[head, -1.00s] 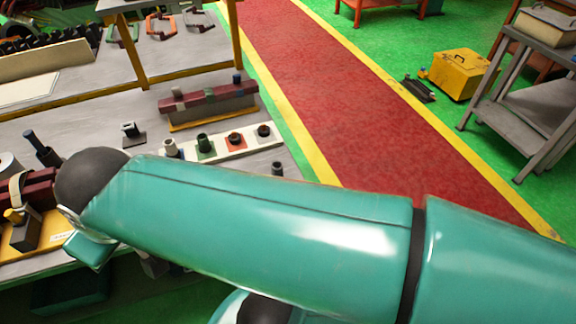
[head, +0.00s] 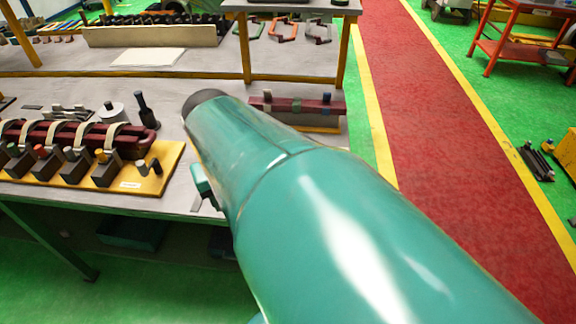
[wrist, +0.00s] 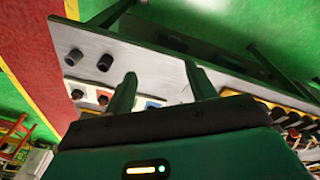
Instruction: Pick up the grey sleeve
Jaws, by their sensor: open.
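Two short dark grey sleeve-like cylinders, one on the left (wrist: 74,57) and one on the right (wrist: 104,62), stand on the grey bench top in the wrist view. I cannot tell for certain which is the grey sleeve. My gripper (wrist: 160,70) is open, its two fingers wide apart with nothing between them. The cylinders lie left of the left finger, apart from it. In the head view my teal arm covers that part of the bench, and my fingers do not show there.
Coloured seats with small parts (wrist: 103,99) line the bench beside the cylinders. In the head view a yellow fixture board (head: 150,190) with several clamps lies left, near a black upright peg (head: 147,110). A dark red bar (head: 310,104) stands behind my arm.

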